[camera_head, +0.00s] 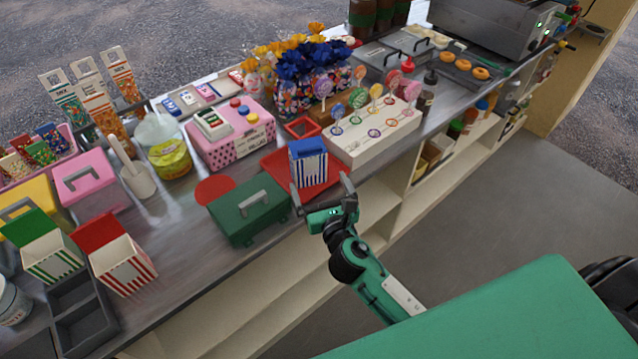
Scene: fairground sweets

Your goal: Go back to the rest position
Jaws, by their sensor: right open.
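My right gripper (321,186) is open and empty at the counter's front edge. Its two fingers are spread apart and point toward a blue-and-white striped box (308,168), which stands upright on a red mat (276,163). The fingers look close to the box's front, but I cannot tell whether they touch it. My green right arm reaches in from the lower right. My left gripper is not in view.
A green lidded box (246,220) with a grey handle is just left of the right gripper. A white lollipop stand (375,142) is to its right. Open shelves (350,240) lie below the counter. The floor (520,200) at right is clear.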

